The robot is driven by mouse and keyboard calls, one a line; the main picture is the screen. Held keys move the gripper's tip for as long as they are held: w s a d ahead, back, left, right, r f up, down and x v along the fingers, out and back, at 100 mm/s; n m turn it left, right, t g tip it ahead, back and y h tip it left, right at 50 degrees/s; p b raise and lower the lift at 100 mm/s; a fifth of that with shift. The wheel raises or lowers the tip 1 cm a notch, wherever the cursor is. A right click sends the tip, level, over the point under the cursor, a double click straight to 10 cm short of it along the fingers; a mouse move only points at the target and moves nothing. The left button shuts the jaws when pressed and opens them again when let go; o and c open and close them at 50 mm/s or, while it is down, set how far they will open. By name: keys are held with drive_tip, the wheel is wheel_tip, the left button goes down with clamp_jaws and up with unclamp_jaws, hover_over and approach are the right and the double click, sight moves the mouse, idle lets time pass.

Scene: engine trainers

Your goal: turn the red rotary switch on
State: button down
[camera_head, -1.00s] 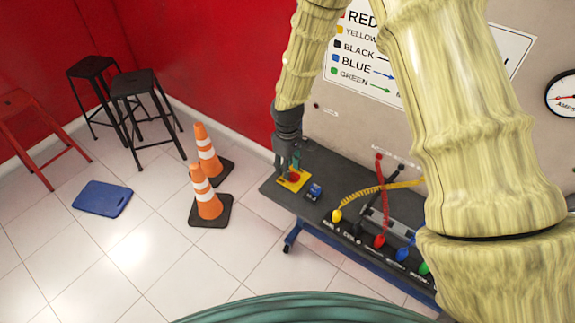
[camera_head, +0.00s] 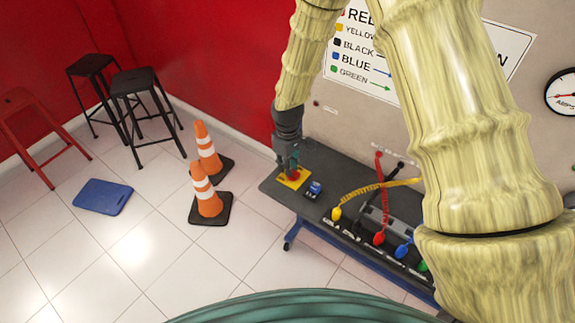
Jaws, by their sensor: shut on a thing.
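The red rotary switch (camera_head: 295,175) sits on a yellow square plate (camera_head: 286,182) at the left end of the dark bench top. My gripper (camera_head: 290,168) points down over it, with its fingers shut on the red knob. The fingers hide part of the knob, and its exact angle is too small to tell.
A small blue switch (camera_head: 314,189) stands on the bench (camera_head: 335,175) just right of the yellow plate. Colored plugs and a yellow coiled wire (camera_head: 365,190) lie further right. The grey panel (camera_head: 350,125) rises behind. Two orange cones (camera_head: 208,203) stand on the floor to the left.

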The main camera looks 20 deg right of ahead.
drive_tip(key=m, duration=0.1)
drive_tip(key=m+b, duration=0.1)
drive_tip(key=m, duration=0.1)
drive_tip(key=d+m, duration=0.1)
drive_tip(key=m, duration=0.1)
drive_tip(key=shift+w+b, duration=0.25)
drive_tip(key=shift+b, duration=0.05)
drive_tip(key=m, duration=0.4)
drive_tip(key=shift+d+m+b, duration=0.3)
drive_tip(key=shift+d+b, duration=0.1)
drive_tip(key=m, duration=0.3)
drive_tip(key=shift+s+d+m, duration=0.15)
drive_tip(key=shift+d+m, duration=0.15)
drive_tip(key=shift+s+d+m, duration=0.15)
drive_tip(key=shift+d+m, duration=0.05)
drive_tip(key=shift+m, duration=0.9)
drive_tip(key=shift+s+d+m, duration=0.1)
drive_tip(key=shift+d+m, duration=0.05)
drive_tip(key=shift+m, duration=0.95)
drive_tip(key=c, duration=1.4)
unclamp_jaws()
drive_tip(key=shift+c, duration=0.2)
